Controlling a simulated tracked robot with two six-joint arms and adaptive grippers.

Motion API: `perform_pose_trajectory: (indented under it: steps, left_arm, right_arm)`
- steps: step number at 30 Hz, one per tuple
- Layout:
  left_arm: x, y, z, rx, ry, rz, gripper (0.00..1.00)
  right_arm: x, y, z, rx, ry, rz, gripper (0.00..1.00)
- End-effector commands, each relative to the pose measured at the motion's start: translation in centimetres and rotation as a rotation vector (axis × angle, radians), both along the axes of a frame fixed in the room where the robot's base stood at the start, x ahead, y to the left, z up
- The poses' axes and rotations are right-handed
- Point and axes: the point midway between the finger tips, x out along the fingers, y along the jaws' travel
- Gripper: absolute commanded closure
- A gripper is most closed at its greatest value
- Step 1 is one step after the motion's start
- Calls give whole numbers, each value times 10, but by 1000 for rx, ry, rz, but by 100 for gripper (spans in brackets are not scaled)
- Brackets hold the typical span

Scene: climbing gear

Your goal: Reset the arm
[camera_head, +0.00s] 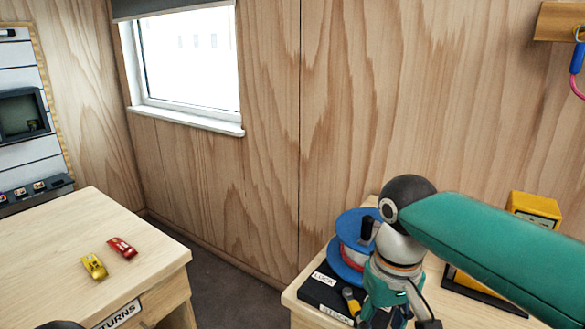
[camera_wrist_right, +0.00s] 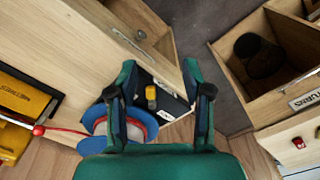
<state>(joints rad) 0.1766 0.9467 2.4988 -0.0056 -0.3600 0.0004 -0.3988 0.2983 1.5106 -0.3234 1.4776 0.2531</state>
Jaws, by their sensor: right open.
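My right arm comes in from the right in the head view. Its gripper (camera_head: 398,318) points down over the right-hand bench and is partly cut off by the bottom edge. In the right wrist view the two fingers of this gripper (camera_wrist_right: 160,80) are spread apart with nothing held between them. A blue spool (camera_head: 350,240) stands beside the panel, partly hidden by my arm. My left gripper cannot be made out.
A yellow box (camera_head: 535,208) stands at the bench's back right; a red-tipped lead (camera_wrist_right: 38,130) shows near it. The left table (camera_head: 60,240) carries a yellow item (camera_head: 94,266) and a red item (camera_head: 122,247). An open drawer (camera_wrist_right: 240,85) holds a dark round object (camera_wrist_right: 262,58). Floor separates the furniture.

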Motion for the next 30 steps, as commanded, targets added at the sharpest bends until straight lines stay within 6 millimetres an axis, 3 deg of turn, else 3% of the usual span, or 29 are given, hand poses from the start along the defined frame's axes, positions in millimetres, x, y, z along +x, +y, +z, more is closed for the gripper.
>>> perform_pose_trajectory:
  steps: [11, 17, 19, 23, 27, 30]
  left_arm:
    - [0, 0, 5, 0, -1, 0, 100]
    - [0, 0, 9, 0, 0, 0, 100]
    - [0, 0, 11, 0, 0, 0, 100]
    - [0, 0, 15, 0, 0, 0, 100]
    - [0, 0, 21, 0, 0, 0, 100]
    - [0, 0, 24, 0, 0, 0, 100]
  right_arm:
    - [21, 19, -83, 70, 23, 22, 50]
    - [23, 29, -152, 138, 40, 11, 50]
    - [19, 31, -183, 169, 47, -2, 50]
    - [-1, 34, -254, 242, 63, -55, 50]
    - [-42, 34, -326, 317, 63, -157, 50]
    - [-76, 30, -361, 346, 53, -237, 50]
